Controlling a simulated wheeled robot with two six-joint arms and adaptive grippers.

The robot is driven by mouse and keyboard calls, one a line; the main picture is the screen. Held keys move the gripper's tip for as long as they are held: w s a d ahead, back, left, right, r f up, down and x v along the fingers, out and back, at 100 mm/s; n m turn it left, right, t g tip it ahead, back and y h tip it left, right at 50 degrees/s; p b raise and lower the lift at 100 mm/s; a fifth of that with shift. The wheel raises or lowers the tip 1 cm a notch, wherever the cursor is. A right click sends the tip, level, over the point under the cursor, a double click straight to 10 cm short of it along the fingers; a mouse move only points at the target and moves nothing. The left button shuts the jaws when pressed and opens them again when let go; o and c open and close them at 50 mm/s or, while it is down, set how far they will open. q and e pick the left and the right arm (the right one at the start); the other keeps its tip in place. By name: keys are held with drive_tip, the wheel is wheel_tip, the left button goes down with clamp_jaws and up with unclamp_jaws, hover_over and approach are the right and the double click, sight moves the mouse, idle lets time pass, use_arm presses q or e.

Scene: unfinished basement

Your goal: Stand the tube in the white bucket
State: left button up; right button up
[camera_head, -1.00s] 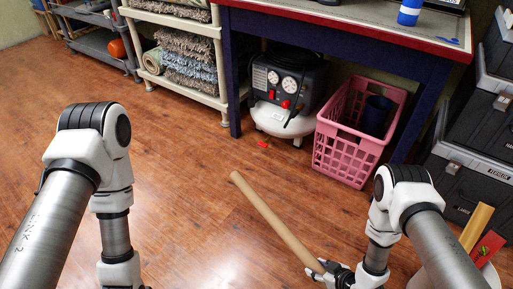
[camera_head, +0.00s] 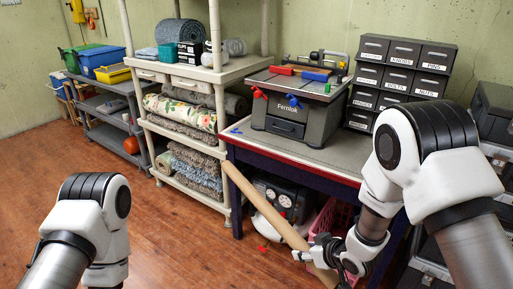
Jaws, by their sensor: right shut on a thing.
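A long tan cardboard tube (camera_head: 262,208) is held by my right gripper (camera_head: 322,252), which is shut around it near its lower end. The tube is tilted, with its upper end leaning left in front of the workbench leg and its lower end running out of the bottom of the view. My left arm (camera_head: 85,225) shows at the lower left, but its gripper is below the frame. The white bucket does not show in the view now.
A workbench (camera_head: 335,155) with a dark tool and drawer cabinets (camera_head: 402,75) stands behind the tube. Under it are a compressor (camera_head: 285,197) and a pink crate (camera_head: 335,218), partly hidden. A shelf with rugs (camera_head: 185,125) stands left. The left floor is clear.

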sight(333, 270)
drive_tip(key=r+p, duration=0.1)
drive_tip(key=r, duration=0.2)
drive_tip(key=s+d+r+m+h+p, duration=0.1)
drive_tip(key=r+p, duration=0.1)
drive_tip(key=r, duration=0.1)
drive_tip(key=s+d+r+m+p, duration=0.1)
drive_tip(key=r+p, duration=0.1)
drive_tip(key=r, duration=0.2)
drive_tip(key=shift+t, duration=0.3)
drive_tip(key=s+d+m+h, duration=0.1)
drive_tip(key=s+d+f+m, duration=0.1)
drive_tip(key=s, duration=0.1)
drive_tip(key=s+d+f+m+h, duration=0.1)
drive_tip(key=shift+s+d+f+t+h, duration=0.1)
drive_tip(key=shift+s+d+t+h, duration=0.2)
drive_tip(key=shift+s, duration=0.1)
drive_tip(key=shift+s+d+f+m+h, duration=0.1)
drive_tip(key=shift+d+f+m+h, duration=0.25)
drive_tip(key=shift+m+h, duration=0.25)
use_arm(q)
wheel_tip(333, 270, up, 7)
drive_tip(key=shift+f, duration=0.15)
use_arm(e)
drive_tip(key=shift+r, duration=0.15)
